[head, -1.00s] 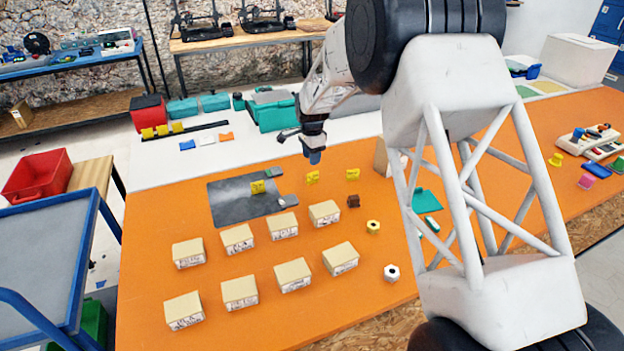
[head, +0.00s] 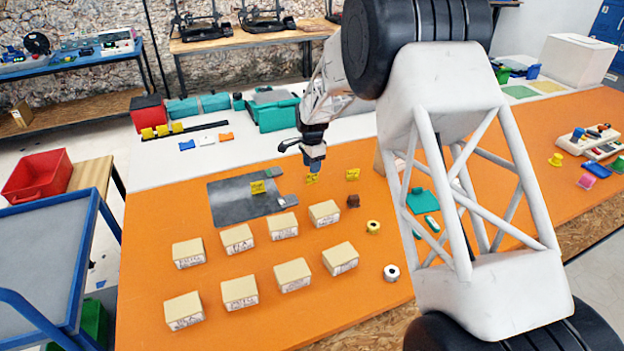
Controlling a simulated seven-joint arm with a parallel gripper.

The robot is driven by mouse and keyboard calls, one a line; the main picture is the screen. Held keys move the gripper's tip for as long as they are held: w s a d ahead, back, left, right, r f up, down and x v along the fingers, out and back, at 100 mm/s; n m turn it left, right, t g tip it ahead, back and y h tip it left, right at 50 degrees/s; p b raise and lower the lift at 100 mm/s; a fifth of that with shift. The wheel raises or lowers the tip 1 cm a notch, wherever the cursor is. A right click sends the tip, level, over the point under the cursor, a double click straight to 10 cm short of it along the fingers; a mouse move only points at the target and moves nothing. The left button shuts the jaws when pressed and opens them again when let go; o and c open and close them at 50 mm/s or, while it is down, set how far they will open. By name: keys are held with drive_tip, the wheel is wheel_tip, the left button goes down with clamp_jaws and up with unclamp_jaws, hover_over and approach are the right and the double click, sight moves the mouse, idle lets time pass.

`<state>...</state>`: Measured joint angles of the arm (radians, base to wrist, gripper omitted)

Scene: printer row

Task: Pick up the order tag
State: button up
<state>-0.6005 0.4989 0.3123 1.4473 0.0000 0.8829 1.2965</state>
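Three small yellow tags with dark marks stand on the work surface; which one is the order tag I cannot tell. One yellow tag (head: 258,187) is on the dark grey mat (head: 232,209). The middle yellow tag (head: 311,178) is on the orange table, and the right yellow tag (head: 352,174) is to its right. My gripper (head: 314,168) points down at the middle tag and partly covers it. Whether it touches the tag is not clear. The fingers are too small to show whether they are open or shut.
Several tan boxes (head: 240,291) stand in two rows on the orange table (head: 145,240) in front of the mat. A brown piece (head: 353,201), a yellow nut-shaped piece (head: 373,227) and a white one (head: 391,272) lie to their right. A teal case (head: 275,115) stands behind.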

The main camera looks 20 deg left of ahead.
sight(312, 177)
drive_tip(key=shift+f, duration=2.15)
clamp_jaws()
